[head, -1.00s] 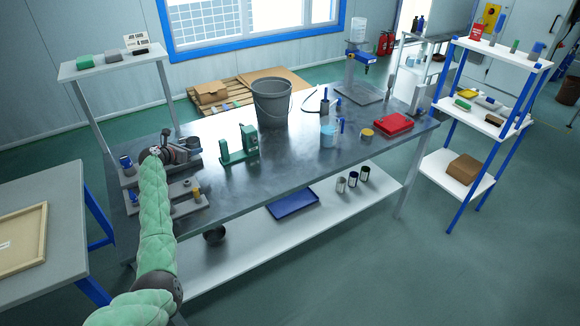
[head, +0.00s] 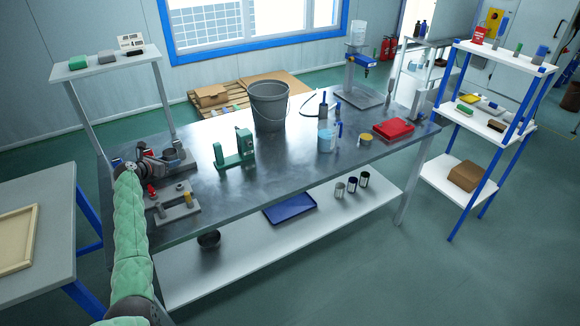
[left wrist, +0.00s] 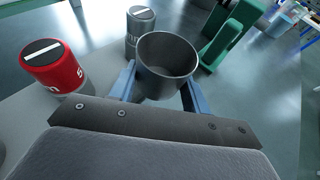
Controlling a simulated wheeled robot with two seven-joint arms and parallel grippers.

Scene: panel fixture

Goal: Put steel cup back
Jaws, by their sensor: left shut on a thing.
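The steel cup (left wrist: 167,62) is dark grey, round and open at the top. In the left wrist view it sits between the two blue fingers of my left gripper (left wrist: 160,88), which is shut on it. I cannot tell whether the cup's bottom touches a surface. In the head view my left gripper (head: 155,165) is over the left end of the steel table (head: 215,190), and the cup there is small and hard to make out. My right gripper is out of view.
A red can (left wrist: 50,67) and a grey can (left wrist: 140,24) stand close to the cup. A green fixture (head: 234,150) stands to the right, before a grey bucket (head: 270,106). A low grey fixture (head: 175,206) lies at the front left edge. The table's middle front is clear.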

